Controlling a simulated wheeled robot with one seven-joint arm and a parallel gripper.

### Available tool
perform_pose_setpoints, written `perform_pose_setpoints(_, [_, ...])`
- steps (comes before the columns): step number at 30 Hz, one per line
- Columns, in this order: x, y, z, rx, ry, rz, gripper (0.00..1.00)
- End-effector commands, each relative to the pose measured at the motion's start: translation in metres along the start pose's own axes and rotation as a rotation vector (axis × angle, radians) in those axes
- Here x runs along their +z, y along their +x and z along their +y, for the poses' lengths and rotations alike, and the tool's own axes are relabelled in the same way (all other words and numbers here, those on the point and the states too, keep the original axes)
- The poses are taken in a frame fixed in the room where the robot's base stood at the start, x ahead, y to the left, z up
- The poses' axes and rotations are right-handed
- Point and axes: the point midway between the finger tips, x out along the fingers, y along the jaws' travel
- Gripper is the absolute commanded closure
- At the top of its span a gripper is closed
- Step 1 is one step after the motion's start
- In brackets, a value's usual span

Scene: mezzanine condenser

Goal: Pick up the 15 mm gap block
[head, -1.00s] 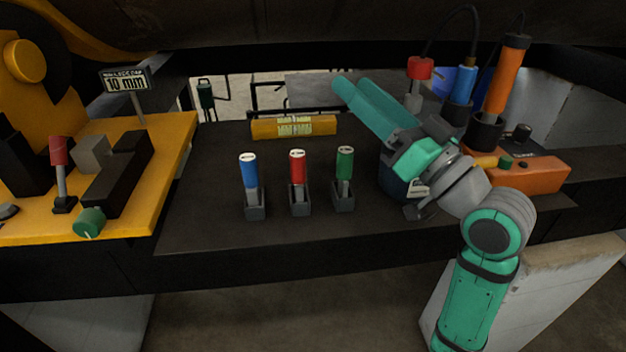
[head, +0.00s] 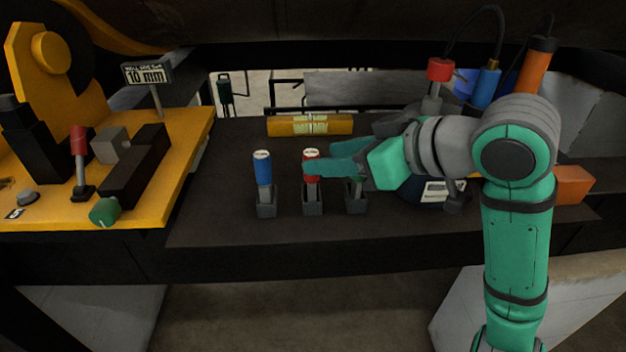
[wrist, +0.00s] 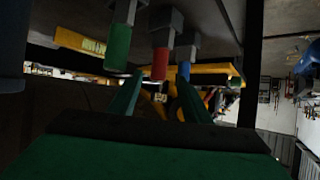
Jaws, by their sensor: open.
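Three gap blocks with coloured handles stand upright in grey holders on the dark bench: blue (head: 262,168), red (head: 311,155) and green, mostly hidden behind my gripper in the head view. Their labels are too small to read, so I cannot tell which is 15 mm. My gripper (head: 335,166) is open and empty, pointing left, its fingers overlapping the red handle. In the upside-down wrist view, the red handle (wrist: 160,63) is ahead between the fingers (wrist: 159,80). The blue handle (wrist: 184,69) is beyond it. The green handle (wrist: 118,45) is nearer, beside the left finger.
A yellow level (head: 290,125) lies behind the blocks. A yellow fixture (head: 185,150) with a "10 mm" sign (head: 146,74) stands left. Tall red, blue and orange tools (head: 536,65) and an orange box (head: 572,185) are at right. Bench in front is clear.

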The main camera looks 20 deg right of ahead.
Motion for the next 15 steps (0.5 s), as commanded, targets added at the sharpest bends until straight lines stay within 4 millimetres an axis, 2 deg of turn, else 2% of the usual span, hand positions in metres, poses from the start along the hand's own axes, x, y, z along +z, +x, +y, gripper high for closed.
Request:
perform_pose_setpoints(5, [0.000, 0.010, 0.000, -0.001, 0.000, 0.002, 0.56])
perform_pose_setpoints(15, [0.002, 0.052, 0.004, 0.001, 0.001, 0.001, 0.56])
